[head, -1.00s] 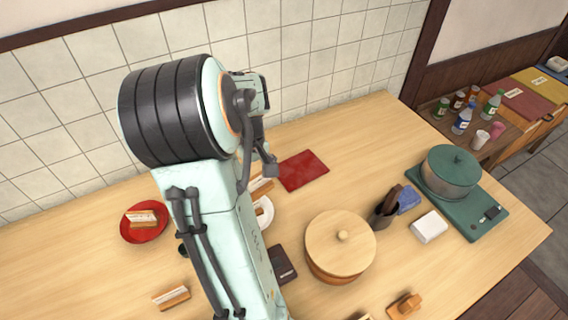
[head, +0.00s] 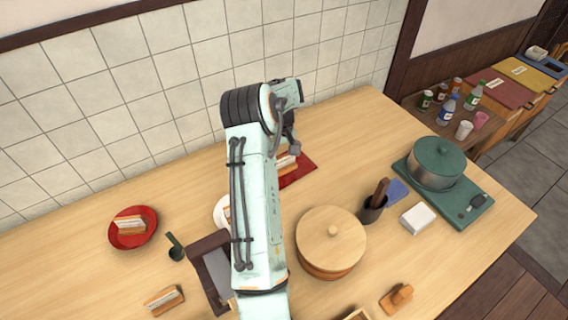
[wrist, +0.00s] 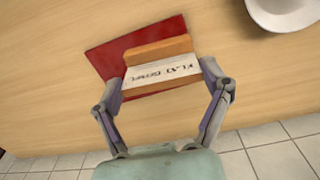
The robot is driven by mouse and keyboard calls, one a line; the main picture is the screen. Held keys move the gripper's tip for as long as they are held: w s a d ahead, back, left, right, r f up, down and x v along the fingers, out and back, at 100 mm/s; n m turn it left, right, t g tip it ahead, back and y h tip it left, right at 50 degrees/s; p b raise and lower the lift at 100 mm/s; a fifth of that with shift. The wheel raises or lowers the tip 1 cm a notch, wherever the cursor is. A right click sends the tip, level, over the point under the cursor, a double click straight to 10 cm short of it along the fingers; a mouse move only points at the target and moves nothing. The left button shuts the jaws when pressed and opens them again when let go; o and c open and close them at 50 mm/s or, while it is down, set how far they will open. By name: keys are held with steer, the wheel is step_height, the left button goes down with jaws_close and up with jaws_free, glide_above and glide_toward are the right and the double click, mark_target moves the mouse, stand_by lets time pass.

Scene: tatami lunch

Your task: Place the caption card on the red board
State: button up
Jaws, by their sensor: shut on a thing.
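The caption card (wrist: 163,73), a white lettered card on a wooden block, is between the fingers of my gripper (wrist: 162,82) in the wrist view. My gripper is shut on it. The red board (wrist: 107,57) lies flat on the table behind the card in that view, and the card hides part of it. In the head view the card (head: 285,162) appears over the left part of the red board (head: 303,168), with my arm hiding much of the gripper. I cannot tell whether the card touches the board.
A red plate (head: 150,214) with a similar block stands at left, another block (head: 165,299) nearer. A white dish (wrist: 254,14) is close to the board. A lidded wooden tub (head: 312,225), a dark holder (head: 373,212) and a pot (head: 436,172) stand to the right.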

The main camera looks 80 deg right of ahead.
mark_target(284, 164)
steer(key=shift+w+d+f, duration=0.1)
steer(key=shift+d+f, duration=0.1)
steer(key=shift+f, duration=0.05)
steer(key=shift+d+f, duration=0.15)
steer(key=shift+f, duration=1.55)
steer(key=shift+f, duration=0.1)
steer(key=o, duration=0.9)
step_height(284, 164, up, 12)
steer(key=shift+r, duration=0.15)
